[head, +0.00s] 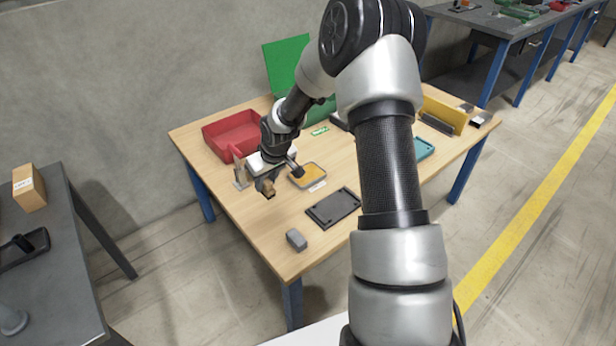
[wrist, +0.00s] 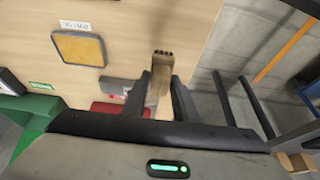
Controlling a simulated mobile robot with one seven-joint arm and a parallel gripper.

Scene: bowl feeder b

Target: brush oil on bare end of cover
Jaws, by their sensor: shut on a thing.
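My gripper (head: 266,180) is above the left side of the wooden table. In the wrist view my gripper (wrist: 160,98) is shut on a brown brush (wrist: 161,68), whose toothed end points away from the fingers. In the head view the brown brush end (head: 267,189) hangs below the gripper. A shallow tray with an orange-yellow pad (head: 307,175), perhaps the oil, lies right of the gripper; it also shows in the wrist view (wrist: 78,47). A dark flat rectangular part (head: 335,207), possibly the cover, lies nearer the front. I cannot tell which end is bare.
A grey block (head: 296,239) sits near the front edge. A red bin (head: 233,135) and a green panel (head: 286,65) are behind the gripper. A teal tray (head: 424,148) and a yellow bin (head: 444,114) are to the right. The table is clear around the dark part.

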